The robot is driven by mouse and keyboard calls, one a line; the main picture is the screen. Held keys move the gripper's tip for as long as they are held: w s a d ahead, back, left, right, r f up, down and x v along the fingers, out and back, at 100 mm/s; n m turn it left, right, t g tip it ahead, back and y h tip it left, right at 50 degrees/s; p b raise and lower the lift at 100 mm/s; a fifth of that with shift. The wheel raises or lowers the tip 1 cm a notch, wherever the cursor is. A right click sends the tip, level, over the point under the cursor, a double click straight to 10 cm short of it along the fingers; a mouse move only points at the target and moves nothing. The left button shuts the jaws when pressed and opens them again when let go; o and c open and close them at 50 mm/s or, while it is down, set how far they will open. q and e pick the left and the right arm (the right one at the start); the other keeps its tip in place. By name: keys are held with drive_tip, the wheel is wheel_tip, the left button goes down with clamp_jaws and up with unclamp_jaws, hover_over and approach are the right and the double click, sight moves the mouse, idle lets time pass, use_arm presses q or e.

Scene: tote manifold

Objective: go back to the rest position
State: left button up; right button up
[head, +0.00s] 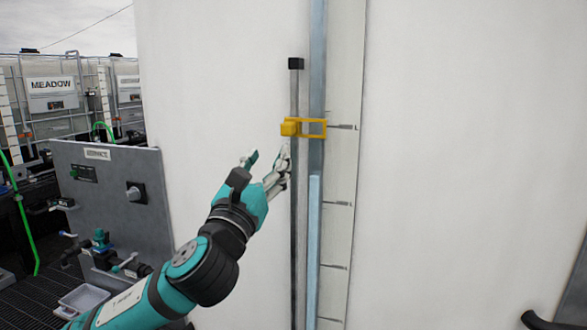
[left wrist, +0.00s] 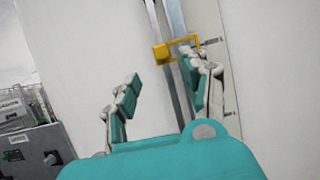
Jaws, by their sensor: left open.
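My left gripper (head: 266,168) is open and empty in front of the white tank wall, just below and left of a yellow slider (head: 291,128). The slider sits on a thin grey vertical rail, and its yellow frame reaches right around a sight tube. In the left wrist view, my left gripper (left wrist: 160,95) has its fingers spread wide. The yellow slider (left wrist: 161,52) shows beyond them, apart from the left finger; the right finger overlaps the rail in the picture, and I cannot tell whether it touches. My right gripper is not in view.
The sight tube (head: 315,220) holds pale blue liquid beside a scale strip (head: 340,200) with tick marks. A grey panel (head: 120,200) with a knob and valves stands at the left. A grey tray (head: 83,298) is low at the left. A dark pipe (head: 545,322) shows at lower right.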

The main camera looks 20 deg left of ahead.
use_arm(q)
drive_tip(key=s+f+n+g, duration=0.3)
drive_tip(key=f+n, duration=0.4)
drive_tip(key=f, duration=0.5)
drive_tip(key=s+f+n+g+y, duration=0.15)
drive_tip(key=f+n+g, duration=0.35)
drive_tip(key=f, duration=0.6)
drive_tip(key=s+f+n+g+h, duration=0.15)
drive_tip(key=s+f+n, duration=0.25)
drive_tip(key=f+n, duration=0.6)
drive_tip(key=s+f+n+g, duration=1)
drive_tip(key=s+f+n, duration=0.3)
drive_tip(key=s+f, duration=0.9)
drive_tip(key=s+f+b, duration=0.2)
drive_tip(key=s+f, duration=0.1)
drive_tip(key=f, duration=2.5)
drive_tip(key=s+a+f+m+g+b, duration=0.1)
drive_tip(key=s+a+f+g, duration=0.1)
drive_tip(key=s+f, duration=1.4)
drive_tip(key=shift+a+y+b, duration=0.4)
drive_tip(key=shift+a, duration=0.2)
drive_tip(key=shift+s, duration=0.1)
drive_tip(key=shift+c, duration=0.4)
